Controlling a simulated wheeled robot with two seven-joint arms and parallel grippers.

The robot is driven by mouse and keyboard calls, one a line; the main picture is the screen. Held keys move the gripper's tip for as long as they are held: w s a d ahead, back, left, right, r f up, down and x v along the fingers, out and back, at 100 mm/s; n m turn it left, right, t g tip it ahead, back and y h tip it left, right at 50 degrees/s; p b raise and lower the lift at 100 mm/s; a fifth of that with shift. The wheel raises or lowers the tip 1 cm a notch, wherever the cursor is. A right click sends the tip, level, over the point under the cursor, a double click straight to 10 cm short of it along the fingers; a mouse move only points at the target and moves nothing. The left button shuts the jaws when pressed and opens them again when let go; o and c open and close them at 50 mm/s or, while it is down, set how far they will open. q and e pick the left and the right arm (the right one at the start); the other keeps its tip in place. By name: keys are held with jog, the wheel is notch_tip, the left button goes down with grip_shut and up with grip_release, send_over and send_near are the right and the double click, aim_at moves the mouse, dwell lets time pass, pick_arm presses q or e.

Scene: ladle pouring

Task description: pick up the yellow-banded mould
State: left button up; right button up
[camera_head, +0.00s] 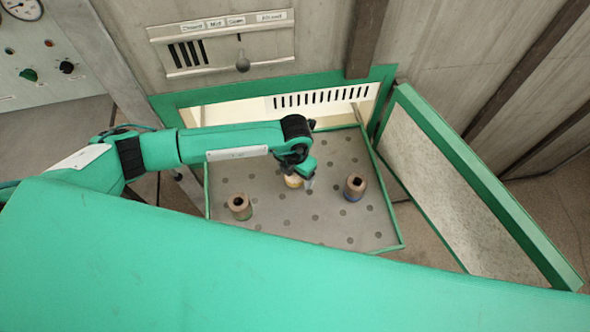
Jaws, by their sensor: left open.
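The yellow-banded mould (292,182) stands on the perforated tray (300,222), in the middle of a row of three moulds. My left gripper (305,181) is over it and partly hides it. The gripper is open. I cannot tell whether its fingers are around the mould or only above or beside it. My right gripper is not in view.
A green-banded mould (240,206) stands to the left on the tray and a blue-banded mould (355,188) to the right. Behind is a green-framed opening (390,75). A green-edged door panel (440,185) stands open at the right. The tray's front is clear.

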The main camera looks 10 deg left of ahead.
pick_arm(q)
jog(key=shift+f, duration=0.3)
jog(key=c, duration=1.2)
jog(key=shift+r, duration=0.15)
